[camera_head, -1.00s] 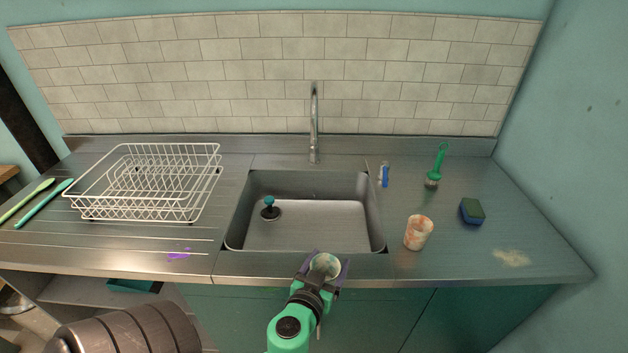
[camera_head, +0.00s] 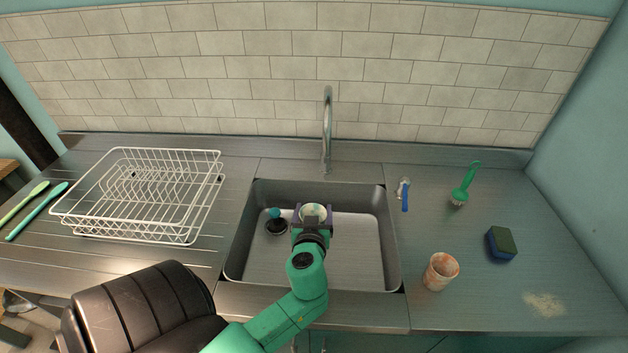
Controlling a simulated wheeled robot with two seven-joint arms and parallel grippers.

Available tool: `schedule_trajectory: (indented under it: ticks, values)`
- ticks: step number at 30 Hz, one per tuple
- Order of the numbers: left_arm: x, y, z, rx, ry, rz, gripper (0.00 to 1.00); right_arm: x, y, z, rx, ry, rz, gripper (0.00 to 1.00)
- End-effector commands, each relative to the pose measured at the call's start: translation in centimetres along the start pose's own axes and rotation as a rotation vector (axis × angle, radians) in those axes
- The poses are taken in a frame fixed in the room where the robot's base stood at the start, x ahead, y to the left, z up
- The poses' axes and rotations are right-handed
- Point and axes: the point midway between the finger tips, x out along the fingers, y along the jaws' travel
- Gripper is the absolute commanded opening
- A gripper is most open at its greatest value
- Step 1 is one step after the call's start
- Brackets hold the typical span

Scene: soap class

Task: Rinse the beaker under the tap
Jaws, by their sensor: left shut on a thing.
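My left gripper (camera_head: 313,218) is shut on the beaker (camera_head: 314,210), a pale cup seen from above with its open rim up. It holds the beaker over the sink (camera_head: 350,270), in front of the tap. The tap (camera_head: 327,135) is a tall metal swan neck behind the sink. I cannot make out running water. A blue-handled lever (camera_head: 404,198) sits on the counter to the right of the tap. The beaker's lower part is hidden by the gripper. My right gripper is not in view.
A white dish rack (camera_head: 140,195) stands left of the sink. A dark plug with a teal knob (camera_head: 275,215) sits in the sink.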

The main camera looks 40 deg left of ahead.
Motion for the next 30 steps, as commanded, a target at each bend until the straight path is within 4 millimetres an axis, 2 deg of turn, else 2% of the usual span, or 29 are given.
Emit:
schedule_trajectory:
  ticks: [6, 9, 19, 26, 30]
  values:
    - [2.0, 0.5, -0.4, 0.001, 0.003, 0.001, 0.28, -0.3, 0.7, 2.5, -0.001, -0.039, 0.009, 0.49]
    - [3.2, 0.8, -0.3, 0.0, 0.001, 0.001, 0.28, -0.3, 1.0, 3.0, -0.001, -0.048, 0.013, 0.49]
    - [7.0, 1.7, -0.7, 0.0, 0.002, 0.0, 0.28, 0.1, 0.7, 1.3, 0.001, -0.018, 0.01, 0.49]
    - [9.6, 2.4, -0.9, 0.001, 0.002, 0.0, 0.28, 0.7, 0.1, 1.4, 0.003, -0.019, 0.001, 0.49]
    - [11.3, 2.8, -0.7, -0.002, 0.002, 0.0, 0.28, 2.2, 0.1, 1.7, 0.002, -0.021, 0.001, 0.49]
